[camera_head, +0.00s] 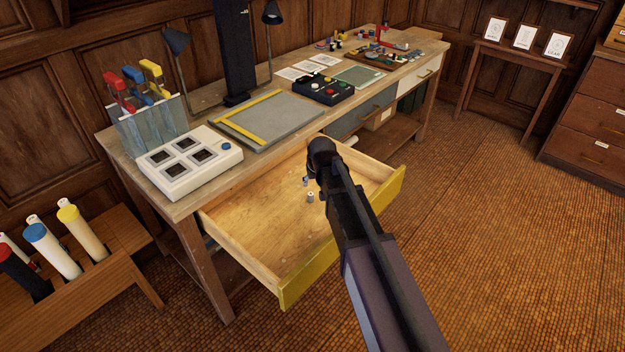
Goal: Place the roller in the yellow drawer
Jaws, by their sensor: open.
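The yellow drawer (345,238) is pulled out from the bench, its yellow front facing the lower right and its wooden inside showing. A small grey-and-white cylindrical piece (310,197), which may be the roller, lies on the drawer floor near the middle. A small grey shape (306,181) shows just behind it, too small to identify. My gripper (316,178) is over the drawer, close to these pieces. It is open, with its fingers mostly hidden by my dark arm. My arm also hides part of the drawer's right side.
The bench top (262,158) holds a white panel (190,190), a drawing board (275,135) and a black button box (300,88). A rack with capped tubes (130,250) stands at left. The floor (480,240) at right is clear. A brown cabinet (590,130) stands at far right.

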